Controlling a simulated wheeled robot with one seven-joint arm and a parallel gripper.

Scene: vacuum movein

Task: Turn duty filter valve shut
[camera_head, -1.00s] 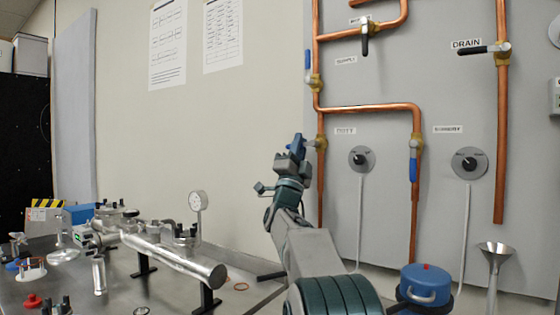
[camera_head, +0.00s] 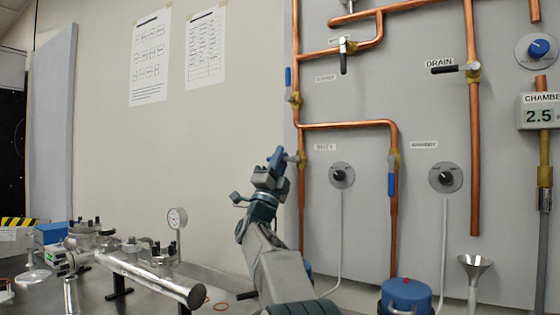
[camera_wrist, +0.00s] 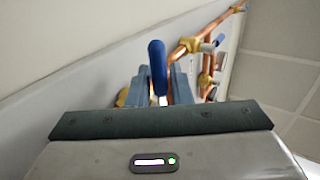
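The duty filter valve (camera_head: 300,159) sits on the left copper pipe, beside the DUTY label (camera_head: 325,147). My gripper (camera_head: 273,163) is at this valve, just left of the pipe. In the wrist view, the valve's blue handle (camera_wrist: 157,62) stands between the two fingers of my gripper (camera_wrist: 162,85), which lie close along both sides of it. The handle tilts slightly in that view. The fingers hide its lower part, and my gripper hides much of the handle in the head view.
A second blue-handled valve (camera_head: 393,170) hangs on the pipe to the right, its handle pointing down. A STANDBY dial (camera_head: 446,177) and a black-handled drain valve (camera_head: 455,68) are farther right. A metal tube assembly (camera_head: 150,275) lies on the bench at left. A blue canister (camera_head: 405,297) stands below.

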